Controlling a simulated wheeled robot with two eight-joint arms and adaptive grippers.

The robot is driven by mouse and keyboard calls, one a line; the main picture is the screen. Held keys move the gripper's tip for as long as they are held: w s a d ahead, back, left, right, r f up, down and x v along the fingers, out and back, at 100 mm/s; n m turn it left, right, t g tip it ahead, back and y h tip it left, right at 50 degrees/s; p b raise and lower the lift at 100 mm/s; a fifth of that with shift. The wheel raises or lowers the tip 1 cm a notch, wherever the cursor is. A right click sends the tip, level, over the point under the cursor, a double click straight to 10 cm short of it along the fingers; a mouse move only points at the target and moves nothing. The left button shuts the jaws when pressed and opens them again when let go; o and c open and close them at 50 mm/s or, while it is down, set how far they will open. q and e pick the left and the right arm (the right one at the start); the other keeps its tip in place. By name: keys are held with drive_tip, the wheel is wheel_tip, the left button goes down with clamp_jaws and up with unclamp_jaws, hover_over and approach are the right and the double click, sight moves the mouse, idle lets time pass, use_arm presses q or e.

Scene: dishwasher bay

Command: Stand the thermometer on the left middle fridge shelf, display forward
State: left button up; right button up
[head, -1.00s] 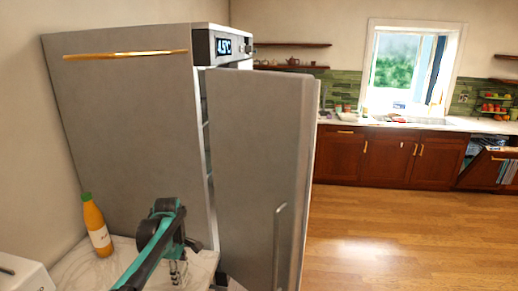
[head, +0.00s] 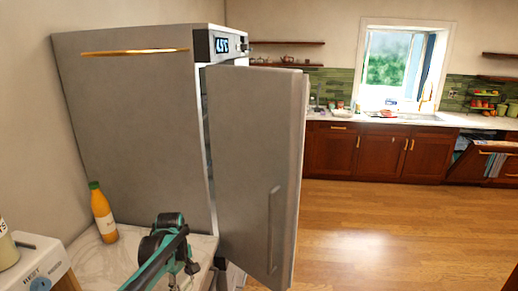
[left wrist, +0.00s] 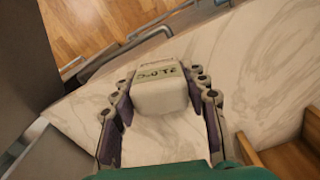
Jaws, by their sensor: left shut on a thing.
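The thermometer (left wrist: 162,98) is a small white block with dark digits reading about 21.0 °C. My left gripper (left wrist: 163,84) is shut on it, one finger at each side, above a pale marbled surface. In the head view my left arm is at the bottom centre, in front of the fridge, and the thermometer cannot be made out. The tall grey fridge (head: 135,125) has its door (head: 252,150) ajar, with a narrow gap at the hinge side. The fridge interior and left middle shelf are hidden. My right gripper is not in view.
An orange bottle (head: 104,214) stands on the marbled counter (head: 97,255) beside the fridge. A white appliance (head: 35,268) sits at the lower left. The open door stands out into the room. Wooden floor (head: 375,225) is clear to its right.

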use_arm(q)
drive_tip(key=s+d+f+m+b, duration=0.2)
drive_tip(key=s+d+f+m, duration=0.1)
drive_tip(key=s+f+m, duration=0.2)
drive_tip(key=s+d+f+m+b, duration=0.3)
drive_tip(key=s+f+m, duration=0.2)
drive_tip(key=f+m, duration=0.3)
drive_tip(key=shift+s+f+b, duration=0.3)
drive_tip(key=shift+f+b, duration=0.05)
drive_tip(key=shift+f, duration=0.4)
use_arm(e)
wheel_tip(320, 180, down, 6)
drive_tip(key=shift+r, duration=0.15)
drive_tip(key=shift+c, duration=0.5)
use_arm(q)
drive_tip(key=shift+a, duration=0.1)
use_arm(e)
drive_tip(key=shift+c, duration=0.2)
